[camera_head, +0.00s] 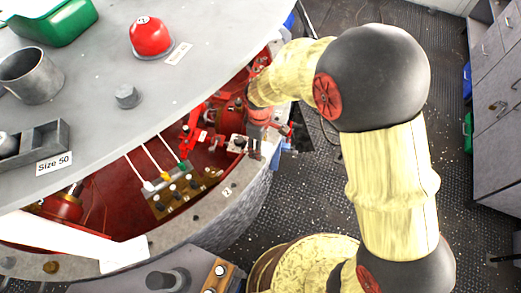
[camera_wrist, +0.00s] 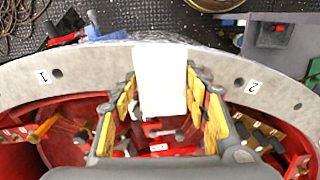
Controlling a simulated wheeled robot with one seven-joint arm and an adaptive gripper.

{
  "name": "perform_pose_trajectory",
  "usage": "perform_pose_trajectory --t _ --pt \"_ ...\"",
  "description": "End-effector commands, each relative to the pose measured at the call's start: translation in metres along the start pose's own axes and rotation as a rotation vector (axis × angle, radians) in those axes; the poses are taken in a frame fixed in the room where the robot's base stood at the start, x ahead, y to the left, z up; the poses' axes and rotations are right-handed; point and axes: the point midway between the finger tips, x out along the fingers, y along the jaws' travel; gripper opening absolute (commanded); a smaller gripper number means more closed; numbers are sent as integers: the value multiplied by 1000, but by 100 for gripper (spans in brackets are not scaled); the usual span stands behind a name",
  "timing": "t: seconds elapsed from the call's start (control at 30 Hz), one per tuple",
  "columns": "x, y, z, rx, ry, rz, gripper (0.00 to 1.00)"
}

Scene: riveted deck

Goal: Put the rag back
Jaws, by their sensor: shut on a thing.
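The rag (camera_wrist: 162,60) is a plain white, flat piece between my gripper's fingers in the wrist view. My gripper (camera_wrist: 161,88) is shut on it, with yellow pads on both sides. The rag overlaps the grey rim in that view, and I cannot tell whether it touches the rim. In the head view my gripper (camera_head: 249,146) hangs beside the rim of the round red-lined well, partly hidden by my wrist. Only a small pale patch shows there, and I cannot tell if it is the rag.
The grey rim (camera_wrist: 90,66) carries labels 1 and 2. A rack of small tools (camera_head: 183,193) stands inside the well. The grey counter (camera_head: 95,95) holds a green bin (camera_head: 50,18), red dome (camera_head: 151,37), metal cup (camera_head: 30,75) and "Size 50" tray. Drawers stand far right.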

Motion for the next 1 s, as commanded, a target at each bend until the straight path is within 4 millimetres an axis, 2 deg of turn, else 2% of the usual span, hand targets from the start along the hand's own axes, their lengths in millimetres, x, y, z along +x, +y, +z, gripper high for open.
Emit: perform_pose_trajectory --t 0.23,0.47,0.87,0.9,1.0 --pt "14 11 -2 0 0 0 14" --pt "45 13 -2 -1 0 0 14" --pt "49 12 -2 0 0 0 14" --pt "48 12 -2 0 0 0 48" --pt "48 12 -2 0 0 0 53"
